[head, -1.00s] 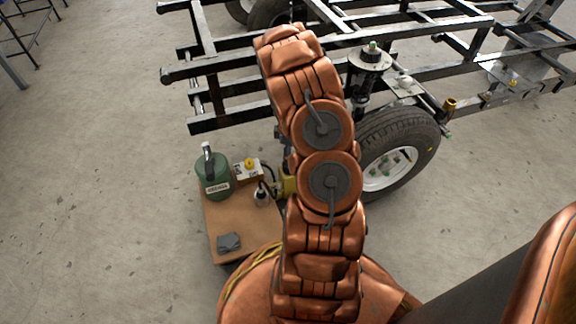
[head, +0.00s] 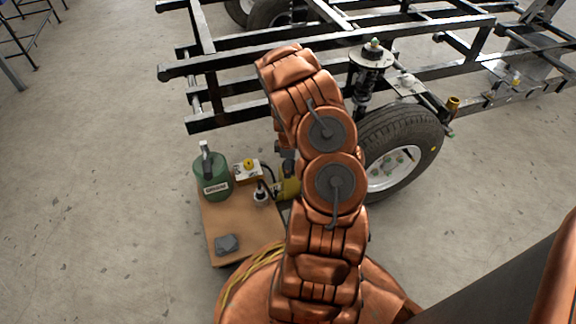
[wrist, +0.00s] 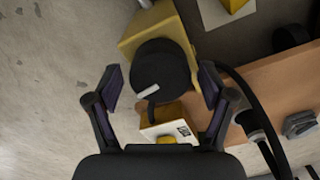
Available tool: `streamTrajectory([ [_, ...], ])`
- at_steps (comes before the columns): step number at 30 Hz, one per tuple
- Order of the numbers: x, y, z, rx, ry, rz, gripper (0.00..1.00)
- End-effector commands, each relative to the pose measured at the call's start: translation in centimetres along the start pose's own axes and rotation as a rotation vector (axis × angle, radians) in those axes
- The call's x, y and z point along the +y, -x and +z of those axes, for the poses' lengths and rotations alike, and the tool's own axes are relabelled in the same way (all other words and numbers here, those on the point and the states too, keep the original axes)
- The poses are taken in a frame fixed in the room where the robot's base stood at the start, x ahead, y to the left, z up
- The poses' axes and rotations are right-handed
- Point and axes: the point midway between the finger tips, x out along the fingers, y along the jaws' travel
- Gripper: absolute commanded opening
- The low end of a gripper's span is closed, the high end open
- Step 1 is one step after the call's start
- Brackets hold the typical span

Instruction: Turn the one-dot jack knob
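In the wrist view, a round black knob-like part (wrist: 160,68) with a white mark sits on a yellow body (wrist: 165,22). My gripper (wrist: 161,88) is open, its fingers apart on either side of the black part, with nothing held. I cannot tell its depth from the part. Below it is a box with a white face and dark print (wrist: 180,129); a yellow knob (wrist: 166,140) shows at its lower edge. In the head view, a yellow-knobbed box (head: 248,170) stands beside a yellow jack (head: 290,186), partly hidden by my arm. No single-dot mark is readable.
A wooden board (head: 222,224) carries a green canister (head: 212,174), a small bottle (head: 261,197) and a grey block (head: 227,243). A black cable (wrist: 245,95) runs right of the gripper. The wheel (head: 405,150) and black frame (head: 235,117) stand close by.

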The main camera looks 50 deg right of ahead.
Motion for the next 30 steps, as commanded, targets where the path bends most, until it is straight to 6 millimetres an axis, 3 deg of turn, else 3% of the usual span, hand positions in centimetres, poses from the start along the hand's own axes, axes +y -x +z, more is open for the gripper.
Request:
streamTrajectory([
  [2, -0.01, 0.0, 0.0, 0.0, 0.0, 0.0, 0.71],
  [16, 0.0, 0.01, 0.0, 0.0, 0.0, 0.0, 0.22],
  [30, 0.0, 0.29, -0.05, 0.001, -0.127, -0.002, 0.22],
])
